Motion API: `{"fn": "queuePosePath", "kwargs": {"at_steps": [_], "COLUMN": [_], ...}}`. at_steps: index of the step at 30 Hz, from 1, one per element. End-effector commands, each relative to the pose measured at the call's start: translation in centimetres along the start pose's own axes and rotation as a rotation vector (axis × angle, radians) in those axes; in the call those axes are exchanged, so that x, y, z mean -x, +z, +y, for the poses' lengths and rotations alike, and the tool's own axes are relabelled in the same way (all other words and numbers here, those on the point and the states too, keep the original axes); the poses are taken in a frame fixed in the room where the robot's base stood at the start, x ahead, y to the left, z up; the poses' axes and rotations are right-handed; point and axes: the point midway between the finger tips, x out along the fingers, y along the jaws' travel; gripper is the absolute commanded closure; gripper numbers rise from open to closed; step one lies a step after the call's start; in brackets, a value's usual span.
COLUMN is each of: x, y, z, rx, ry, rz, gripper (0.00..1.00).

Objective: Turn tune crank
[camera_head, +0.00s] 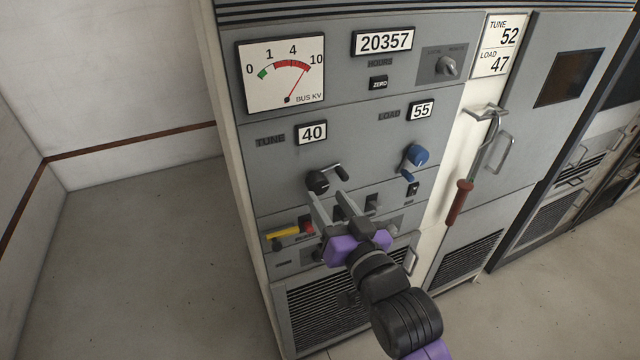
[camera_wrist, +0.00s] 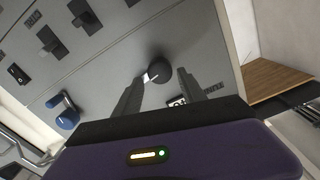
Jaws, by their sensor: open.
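The tune crank (camera_head: 319,181) is a black hub with a short arm and a dark handle pointing right, below the TUNE counter (camera_head: 312,132), which reads 40. My gripper (camera_head: 327,194) is open in front of the panel, just below the crank in the head view. In the wrist view, the round black end of the crank (camera_wrist: 160,72) shows between the tips of the two fingers of my gripper (camera_wrist: 160,77), with a pale piece beside it. Contact cannot be told. A placard (camera_head: 499,46) reads TUNE 52, LOAD 47.
The blue load crank (camera_head: 414,161) sits to the right under the LOAD counter (camera_head: 421,110), reading 55. A red-gripped lever (camera_head: 459,202) hangs at right. Open floor (camera_head: 140,270) lies left.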

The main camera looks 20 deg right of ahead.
Motion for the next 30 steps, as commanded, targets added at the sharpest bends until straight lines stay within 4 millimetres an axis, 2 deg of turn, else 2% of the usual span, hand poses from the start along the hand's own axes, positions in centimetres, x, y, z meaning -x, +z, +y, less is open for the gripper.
{"fn": "queuePosePath", "kwargs": {"at_steps": [3, 9, 20, 23, 28, 30], "x": [-2.0, -4.2, -4.8, -4.8, -4.8, -4.8], "y": [-0.3, -0.2, 0.0, 0.0, 0.0, 0.0], "z": [-0.1, -0.1, 0.0, 0.0, 0.0, 0.0], "rx": [-0.001, 0.001, 0.001, 0.001, 0.001, 0.004], "ry": [-0.001, 0.000, 0.000, 0.000, 0.000, 0.000], "rz": [0.002, 0.002, 0.001, 0.001, 0.001, 0.001], "gripper": [0.52, 0.52, 0.52, 0.68, 1.00, 1.00]}}
